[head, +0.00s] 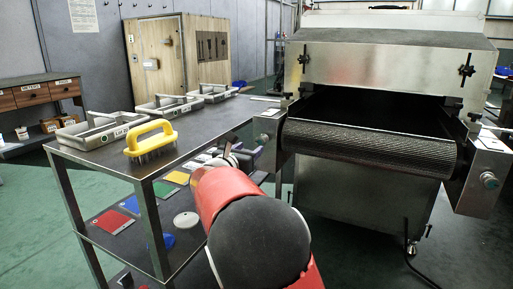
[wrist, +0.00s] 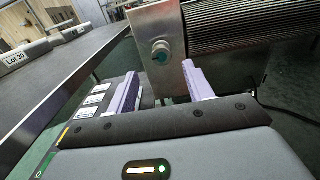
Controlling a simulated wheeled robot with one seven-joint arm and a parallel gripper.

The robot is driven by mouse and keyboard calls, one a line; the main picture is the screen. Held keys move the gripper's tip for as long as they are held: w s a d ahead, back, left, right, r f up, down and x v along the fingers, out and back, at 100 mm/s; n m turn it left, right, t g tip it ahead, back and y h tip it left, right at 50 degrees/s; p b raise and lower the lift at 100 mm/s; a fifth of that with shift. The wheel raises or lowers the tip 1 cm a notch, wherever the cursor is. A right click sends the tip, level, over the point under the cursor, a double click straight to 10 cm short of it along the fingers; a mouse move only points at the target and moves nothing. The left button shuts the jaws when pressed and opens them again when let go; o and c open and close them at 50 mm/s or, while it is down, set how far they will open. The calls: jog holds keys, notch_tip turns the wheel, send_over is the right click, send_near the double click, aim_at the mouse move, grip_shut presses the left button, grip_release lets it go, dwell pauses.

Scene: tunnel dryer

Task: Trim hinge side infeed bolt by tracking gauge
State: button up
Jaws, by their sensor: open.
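The tunnel dryer's mesh infeed belt (head: 370,147) runs between two metal end plates. The left end plate (head: 268,125) shows in the head view, and a round bolt head with a teal centre (wrist: 160,51) sits on the end plate in the wrist view. A similar bolt (head: 489,180) is on the right end plate. My gripper (wrist: 162,88) is open, its two purple fingers apart below the bolt in the picture, with nothing between them. In the head view it is mostly hidden by my red arm. I cannot make out the tracking gauge or which side has the hinge.
A dark table (head: 110,158) with several metal trays and a yellow brush (head: 151,143) stands left of my arm. Its lower shelf holds coloured plates (head: 112,221). A cable (head: 416,262) lies on the floor by the dryer's foot. Green floor is clear at the right.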

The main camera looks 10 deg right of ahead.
aim_at(259, 142)
jog(key=x, duration=0.6)
jog(key=shift+w+d, duration=0.1)
jog(key=shift+d, duration=0.05)
jog(key=shift+c, duration=0.3)
jog(key=c, duration=0.9)
jog(key=shift+f, duration=0.1)
jog(key=shift+m+b, duration=0.3)
jog(key=shift+b, duration=0.05)
